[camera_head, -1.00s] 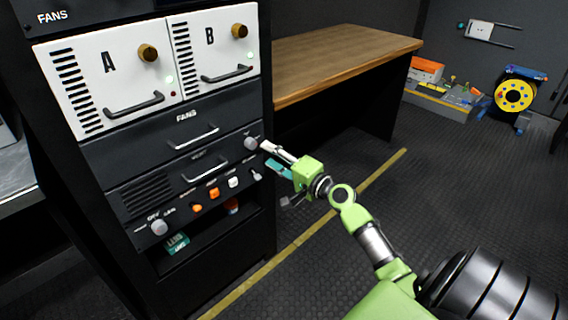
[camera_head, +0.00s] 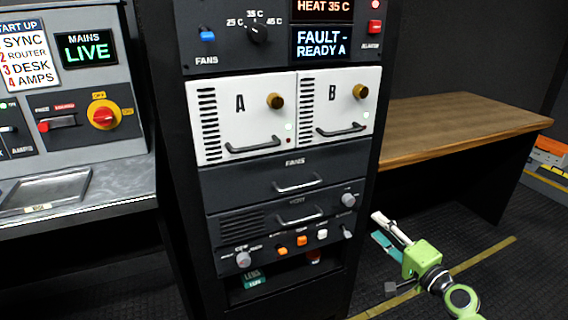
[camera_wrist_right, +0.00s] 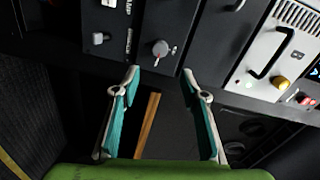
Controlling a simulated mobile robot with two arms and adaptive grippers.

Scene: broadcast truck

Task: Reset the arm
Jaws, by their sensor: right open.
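My right gripper (camera_head: 388,236) is at the lower right in the head view, a green arm with pale and teal fingers. It is just right of the equipment rack (camera_head: 362,190), beside its lower panels. In the right wrist view the two fingers (camera_wrist_right: 160,90) stand wide apart with nothing between them. Beyond them in that view is a grey knob (camera_wrist_right: 160,48) on a dark panel, apart from the fingertips. My left gripper is not in view.
The rack holds white units A (camera_head: 240,110) and B (camera_head: 335,98) with handles. A fault display (camera_head: 321,42) is above. A wooden-topped bench (camera_head: 460,120) stands right of the rack. A grey console (camera_head: 80,150) stands left. Open floor (camera_head: 500,285) lies at the lower right.

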